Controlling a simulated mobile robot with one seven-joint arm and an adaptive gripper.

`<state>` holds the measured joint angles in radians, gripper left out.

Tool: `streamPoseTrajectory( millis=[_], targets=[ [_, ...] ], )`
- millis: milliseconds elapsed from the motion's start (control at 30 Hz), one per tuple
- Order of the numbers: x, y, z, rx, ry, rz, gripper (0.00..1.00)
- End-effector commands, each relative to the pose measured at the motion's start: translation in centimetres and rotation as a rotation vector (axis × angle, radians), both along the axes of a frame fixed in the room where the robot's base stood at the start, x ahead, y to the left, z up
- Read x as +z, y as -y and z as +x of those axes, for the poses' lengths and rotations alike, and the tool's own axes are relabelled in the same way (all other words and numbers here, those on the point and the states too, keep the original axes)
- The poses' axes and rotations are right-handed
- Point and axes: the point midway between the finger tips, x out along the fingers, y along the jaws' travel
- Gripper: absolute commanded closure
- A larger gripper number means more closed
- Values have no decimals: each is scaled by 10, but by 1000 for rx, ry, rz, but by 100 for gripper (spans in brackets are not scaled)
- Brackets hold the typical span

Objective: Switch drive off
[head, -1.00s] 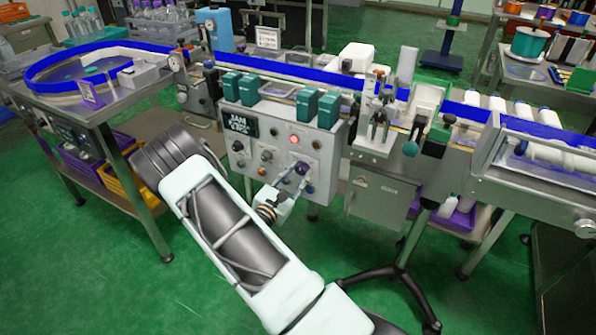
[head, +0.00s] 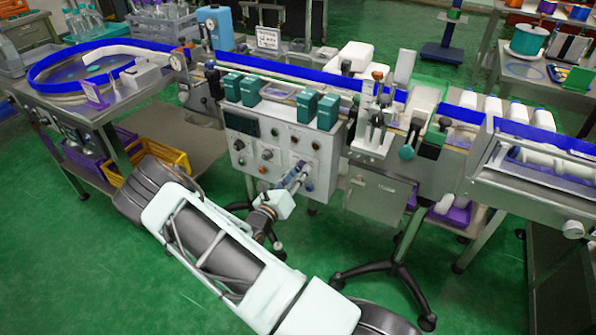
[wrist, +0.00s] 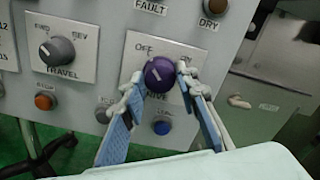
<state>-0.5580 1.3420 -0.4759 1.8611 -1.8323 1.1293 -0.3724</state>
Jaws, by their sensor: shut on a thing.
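The purple drive knob (wrist: 158,74) sits on a pale plate marked OFF at its upper left in the wrist view. A pale line shows on its face; its exact direction is hard to tell. My gripper (wrist: 160,80) is shut on the knob, with one fingertip at its left side and one at its right. The fingers partly cover the plate's lettering. In the head view my gripper (head: 299,174) reaches the lower right of the grey control panel (head: 262,175), and the knob is hard to make out there. The panel's display (head: 241,123) is dark.
A blue button (wrist: 161,128) lies just below the knob, between the fingers. The grey TRAVEL knob (wrist: 58,50) is to the left. Fault and dry lamps sit above. Teal boxes (head: 327,112) stand on the panel's top. A conveyor with blue rails runs behind.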

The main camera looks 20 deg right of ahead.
Motion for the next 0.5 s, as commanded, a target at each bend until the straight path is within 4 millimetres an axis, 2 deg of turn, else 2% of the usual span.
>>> streamPoseTrajectory(
  millis=[500],
  targets=[
    [-1, 0, 0, 0, -49, -36, 96]
  ],
)
